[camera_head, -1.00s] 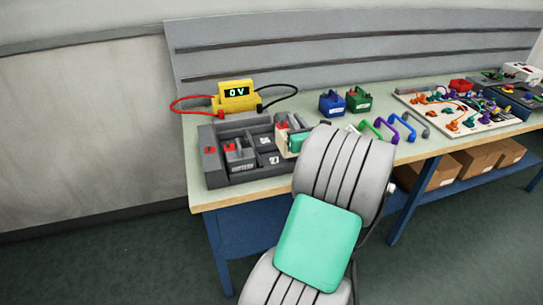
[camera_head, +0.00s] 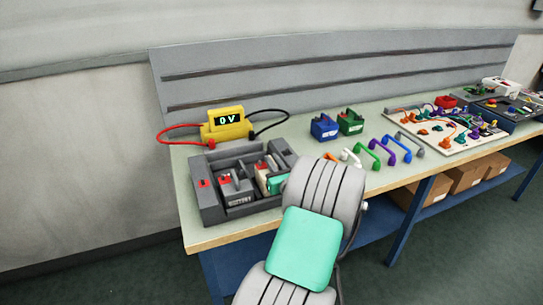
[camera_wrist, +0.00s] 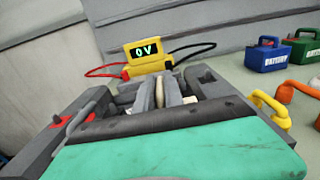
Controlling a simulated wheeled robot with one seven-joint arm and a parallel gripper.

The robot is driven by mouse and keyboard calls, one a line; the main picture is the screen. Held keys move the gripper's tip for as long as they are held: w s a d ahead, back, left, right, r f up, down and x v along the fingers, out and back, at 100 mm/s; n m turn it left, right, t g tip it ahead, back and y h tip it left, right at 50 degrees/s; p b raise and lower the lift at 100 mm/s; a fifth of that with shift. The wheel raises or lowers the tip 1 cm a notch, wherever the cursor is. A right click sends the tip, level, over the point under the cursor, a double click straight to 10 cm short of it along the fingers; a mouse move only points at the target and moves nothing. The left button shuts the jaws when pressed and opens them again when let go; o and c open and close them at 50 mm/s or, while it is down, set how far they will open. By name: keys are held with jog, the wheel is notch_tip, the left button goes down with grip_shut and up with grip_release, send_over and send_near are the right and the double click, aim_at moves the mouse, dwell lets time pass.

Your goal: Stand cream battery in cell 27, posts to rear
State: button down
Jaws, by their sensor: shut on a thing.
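The cream battery (camera_head: 262,177) is in the head view, over the right part of the dark grey battery tray (camera_head: 212,211). It looks roughly upright, with a red post at its top. My gripper (camera_head: 270,174) is shut on it from the right. The arm and gripper hide its lower part, so I cannot tell whether it touches the cell floor. The number labels of the cells, 27 included, are hidden. In the wrist view my gripper (camera_wrist: 163,96) points towards the meter, and the battery is mostly hidden behind the wrist.
A grey battery (camera_head: 236,190) stands in the tray's left cell. A yellow meter (camera_head: 228,124) reading 0 V stands behind the tray. Blue (camera_head: 324,127) and green (camera_head: 350,122) batteries and several coloured handles lie to the right. The bench's front edge is near.

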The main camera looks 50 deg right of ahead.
jog(key=shift+f, duration=0.7)
jog(key=c, duration=1.9)
grip_release()
jog(key=shift+f, duration=0.3)
jog(key=o, duration=0.4)
jog(key=shift+o, duration=0.2)
jog(key=shift+a, duration=0.1)
jog(key=b+v, duration=0.1)
jog(key=v, duration=1.1)
